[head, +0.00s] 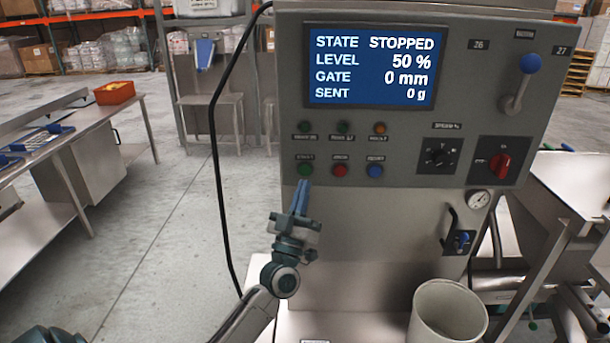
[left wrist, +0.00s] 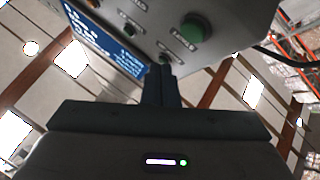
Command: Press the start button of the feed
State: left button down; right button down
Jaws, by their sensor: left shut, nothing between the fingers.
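The control panel (head: 290,100) has a bottom row of a green button (head: 305,170), a red button (head: 340,171) and a blue button (head: 375,171). The green button's label is too small to read surely. My left gripper (head: 304,184) is shut and empty, its fingertips just below the green button in the head view. The left wrist view shows a large green button (left wrist: 196,27) up and right of the fingertips (left wrist: 160,68), apart from them in the picture. The screen (head: 372,66) reads STOPPED, level 50 %, gate 0 mm, sent 0 g. My right gripper is out of view.
Small lamps (head: 343,127) sit above the buttons. A black dial (head: 437,156), a red switch (head: 500,165) and a blue-knobbed lever (head: 530,64) are to the right. A bucket (head: 448,312) stands below. A black cable (head: 215,150) hangs left of the panel.

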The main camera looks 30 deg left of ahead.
aim_at(307, 166)
pick_arm(q)
jog(key=shift+w+a, duration=0.5)
jog(key=shift+w, duration=0.25)
jog(key=shift+w+a, duration=0.45)
jog(key=shift+w, duration=0.3)
jog(key=shift+w, duration=0.1)
dwell(0.9)
jog(key=shift+w+a, duration=0.2)
jog(key=shift+w, duration=0.1)
jog(key=shift+w+a, duration=0.25)
jog(key=shift+w, duration=0.05)
dwell(0.7)
jog(key=shift+s+d, duration=0.1)
jog(key=shift+s+d+p, duration=0.35)
jog(key=shift+s+p, duration=0.05)
jog(key=shift+s, duration=0.2)
dwell(0.3)
